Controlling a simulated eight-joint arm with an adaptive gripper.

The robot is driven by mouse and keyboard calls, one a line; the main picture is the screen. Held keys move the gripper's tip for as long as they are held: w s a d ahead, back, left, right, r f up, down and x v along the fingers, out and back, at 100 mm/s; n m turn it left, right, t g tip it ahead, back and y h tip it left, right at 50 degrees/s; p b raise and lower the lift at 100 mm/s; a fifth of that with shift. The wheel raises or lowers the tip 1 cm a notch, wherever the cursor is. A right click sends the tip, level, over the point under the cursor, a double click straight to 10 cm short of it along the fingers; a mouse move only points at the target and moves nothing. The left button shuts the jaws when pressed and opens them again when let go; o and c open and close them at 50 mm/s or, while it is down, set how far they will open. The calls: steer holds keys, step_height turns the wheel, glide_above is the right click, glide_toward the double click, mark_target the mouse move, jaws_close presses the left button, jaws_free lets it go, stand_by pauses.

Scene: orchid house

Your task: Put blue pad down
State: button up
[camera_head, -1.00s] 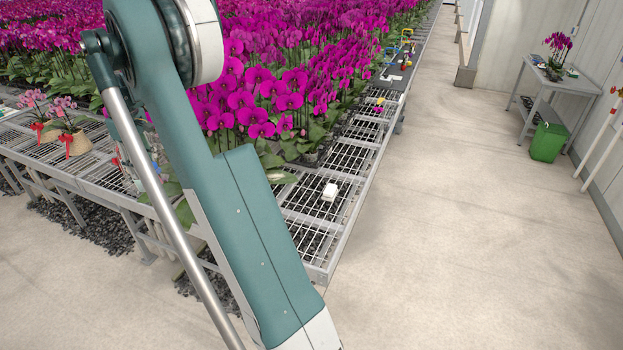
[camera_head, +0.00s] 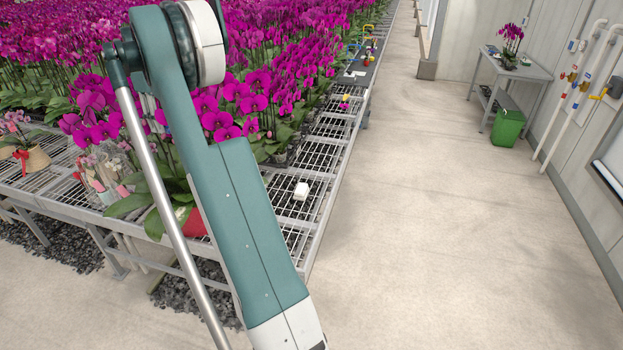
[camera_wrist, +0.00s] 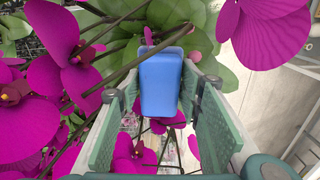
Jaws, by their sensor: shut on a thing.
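A blue pad (camera_wrist: 161,82) shows in the middle of the wrist view, between the two green fingers of my gripper (camera_wrist: 158,100). My gripper is shut on it. Magenta orchid blooms and stems surround the pad closely in that view, and one stem crosses just above and left of it. In the head view my arm covers the middle left, and neither the gripper nor the pad can be made out there.
A wire-mesh bench (camera_head: 310,160) full of magenta orchids (camera_head: 270,60) runs into the distance. A small white object (camera_head: 301,191) sits on its mesh. A clear concrete aisle (camera_head: 430,200) lies right of it. A grey table (camera_head: 515,75) and green bin (camera_head: 507,128) stand at the wall.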

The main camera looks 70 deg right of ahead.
steer(key=s+d, duration=0.1)
steer(key=d, duration=0.2)
steer(key=s+d+m, duration=0.1)
steer(key=s+d, duration=0.1)
steer(key=d, duration=0.2)
steer(key=s+d+m, duration=0.1)
steer(key=s+d, duration=0.1)
steer(key=d, duration=0.2)
steer(key=shift+s+f, duration=0.1)
steer(key=shift+s, duration=0.1)
steer(key=s+d+f+m, duration=0.3)
steer(key=s+d+m, duration=0.3)
steer(key=s+d, duration=2.45)
steer(key=s+d+f+m+b, duration=0.1)
steer(key=s+f+m, duration=0.1)
steer(key=f, duration=0.9)
steer(key=s+d+f+m+b, duration=0.1)
steer(key=s+f+m, duration=0.2)
steer(key=f, duration=0.8)
steer(key=s+d+f+m+b, duration=0.1)
steer(key=f+m, duration=0.3)
steer(key=f, duration=0.7)
steer(key=shift+s+d, duration=0.6)
steer(key=shift+s, duration=0.3)
steer(key=shift+f, duration=3.1)
steer(key=shift+f, duration=0.1)
